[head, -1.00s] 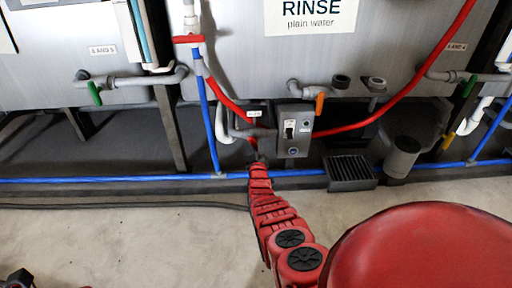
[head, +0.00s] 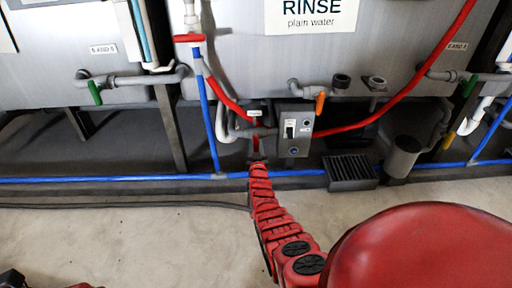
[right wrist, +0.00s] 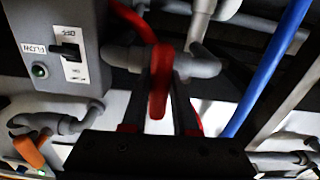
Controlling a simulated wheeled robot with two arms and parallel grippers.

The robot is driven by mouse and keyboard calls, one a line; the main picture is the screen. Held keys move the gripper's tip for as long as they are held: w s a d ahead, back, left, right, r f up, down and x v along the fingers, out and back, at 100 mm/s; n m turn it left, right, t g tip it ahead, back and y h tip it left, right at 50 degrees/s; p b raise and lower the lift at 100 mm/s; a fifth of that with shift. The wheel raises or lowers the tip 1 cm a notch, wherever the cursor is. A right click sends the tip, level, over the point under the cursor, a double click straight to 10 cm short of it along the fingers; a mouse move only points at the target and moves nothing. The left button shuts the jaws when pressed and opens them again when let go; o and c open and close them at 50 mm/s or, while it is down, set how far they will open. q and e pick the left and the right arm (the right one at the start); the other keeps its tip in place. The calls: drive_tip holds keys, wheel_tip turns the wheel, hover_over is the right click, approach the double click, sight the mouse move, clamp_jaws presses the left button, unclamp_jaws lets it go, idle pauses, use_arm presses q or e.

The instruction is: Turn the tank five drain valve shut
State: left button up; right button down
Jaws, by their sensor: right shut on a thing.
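The valve with a red handle (right wrist: 159,85) sits on a grey horizontal pipe under the RINSE tank. In the right wrist view its handle hangs down, across the pipe. My right gripper (right wrist: 159,118) is shut on this handle, with a dark finger on each side. In the head view my right arm reaches forward to the valve (head: 256,138), and the gripper (head: 257,157) looks small there. The tag above it is too small to read. A dark part at the bottom left corner of the head view may be my left gripper (head: 12,278); its fingers cannot be made out.
A grey switch box (head: 294,133) stands right beside the valve, with an orange-handled valve (head: 320,102) near it. Blue pipes (head: 120,179) run low along the floor. A black slatted box (head: 350,171) and a grey cylinder (head: 402,158) stand to the right.

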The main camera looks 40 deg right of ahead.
drive_tip(key=shift+m, duration=0.5)
drive_tip(key=c, duration=0.7)
unclamp_jaws()
